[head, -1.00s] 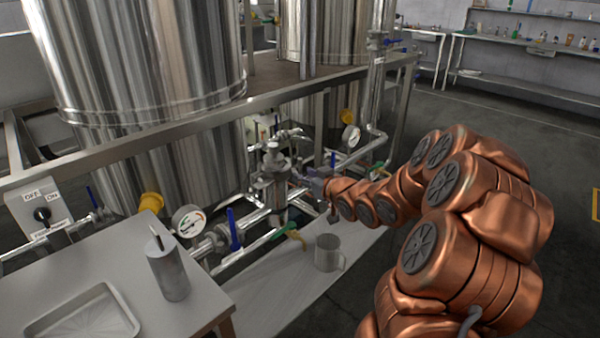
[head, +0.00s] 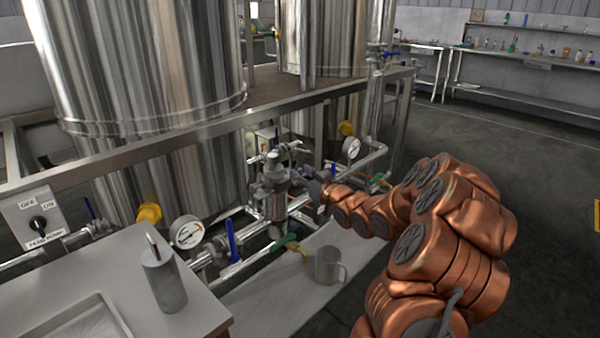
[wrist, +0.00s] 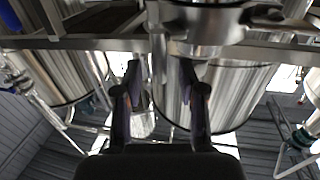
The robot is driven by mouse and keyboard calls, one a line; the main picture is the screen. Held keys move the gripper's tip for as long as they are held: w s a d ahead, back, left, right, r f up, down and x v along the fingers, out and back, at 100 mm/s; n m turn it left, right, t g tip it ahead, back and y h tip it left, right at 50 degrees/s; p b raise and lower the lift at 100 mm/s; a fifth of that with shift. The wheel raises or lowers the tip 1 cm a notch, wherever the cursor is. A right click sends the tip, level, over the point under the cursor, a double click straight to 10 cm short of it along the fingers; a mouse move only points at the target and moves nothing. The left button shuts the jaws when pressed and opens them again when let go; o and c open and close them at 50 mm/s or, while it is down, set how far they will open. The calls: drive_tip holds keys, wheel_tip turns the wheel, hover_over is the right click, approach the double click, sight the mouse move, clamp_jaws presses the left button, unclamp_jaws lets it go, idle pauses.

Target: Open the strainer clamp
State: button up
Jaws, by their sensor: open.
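The strainer (head: 270,195) is a steel upright body in the pipework in front of the large tank, with a capped top. Its clamp is too small in the head view to tell its parts apart. My gripper (wrist: 160,80) is open, its two dark fingers apart with nothing visible between them. In the head view my gripper (head: 314,190) is just right of the strainer, partly hidden by my copper arm. In the wrist view a large steel body with a flange (wrist: 205,25), likely the strainer, fills the top, above and beyond the fingertips. I cannot tell whether they touch.
A steel mug (head: 328,266) stands on the low shelf below the pipes. A side table (head: 110,270) holds a metal canister (head: 163,280) and a tray.

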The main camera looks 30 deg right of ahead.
drive_tip(key=shift+w, duration=0.75)
drive_tip(key=shift+c, duration=0.2)
clamp_jaws()
